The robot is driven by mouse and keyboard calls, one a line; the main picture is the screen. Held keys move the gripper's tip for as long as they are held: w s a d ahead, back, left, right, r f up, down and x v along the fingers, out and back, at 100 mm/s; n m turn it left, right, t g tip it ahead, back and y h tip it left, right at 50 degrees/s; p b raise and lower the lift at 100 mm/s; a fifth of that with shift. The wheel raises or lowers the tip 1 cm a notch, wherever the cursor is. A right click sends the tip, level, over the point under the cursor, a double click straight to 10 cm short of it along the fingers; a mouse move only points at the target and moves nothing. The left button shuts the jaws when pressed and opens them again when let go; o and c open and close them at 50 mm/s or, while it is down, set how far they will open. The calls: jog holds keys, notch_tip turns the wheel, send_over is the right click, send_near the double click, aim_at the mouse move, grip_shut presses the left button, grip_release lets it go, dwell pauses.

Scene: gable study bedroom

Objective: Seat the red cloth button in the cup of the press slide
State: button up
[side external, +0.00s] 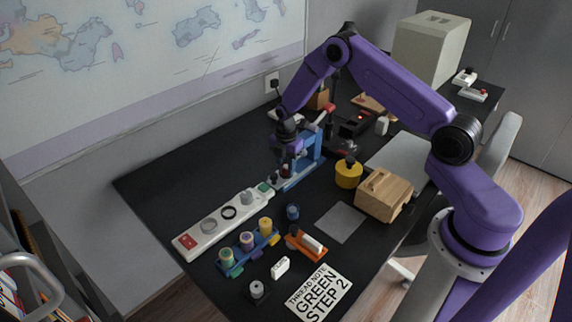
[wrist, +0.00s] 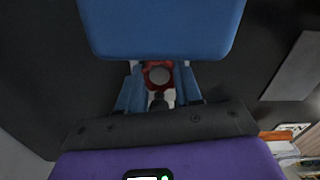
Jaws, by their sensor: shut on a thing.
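My gripper (side external: 288,158) points down at the blue press (side external: 311,152), which has a red-tipped lever (side external: 327,113). In the wrist view, my gripper's two fingers (wrist: 159,84) stand on either side of a small red thing with a grey round middle, seemingly the red cloth button (wrist: 150,70). They are shut on it. A dark knob shows just below it in the wrist view. A large blue part of the press (wrist: 160,25) fills the top of that view. The slide's cup is hidden or too small to make out, so I cannot tell whether the button touches it.
A white strip (side external: 205,231) with rings lies left of the press. A blue rack (side external: 243,256) of thread spools, an orange holder (side external: 303,243) and a paper note (side external: 318,293) are nearer. A yellow pot (side external: 348,175) and wooden box (side external: 384,195) stand right. Dark table left of the press is clear.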

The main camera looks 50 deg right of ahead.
aim_at(286, 168)
jog(key=o, duration=1)
notch_tip(286, 168, up, 12)
jog(key=s+a+r+m, duration=0.2)
jog(key=s+a+r, duration=0.5)
jog(key=a, duration=0.2)
jog(key=s+a+r+m, duration=0.1)
jog(key=s+a+r, duration=0.15)
jog(key=s, duration=0.25)
jog(key=s+a+r+m, duration=0.1)
jog(key=s+a+r, duration=0.1)
jog(key=s+a, duration=0.3)
jog(key=s+d+r+m, duration=0.1)
jog(key=s, duration=0.6)
jog(key=s+d+r+m, duration=0.1)
jog(key=s, duration=0.6)
jog(key=s+d+r+m, duration=0.1)
jog(key=s+d, duration=0.1)
jog(key=s, duration=0.5)
jog(key=shift+s+m, duration=0.3)
jog(key=shift+s, duration=0.05)
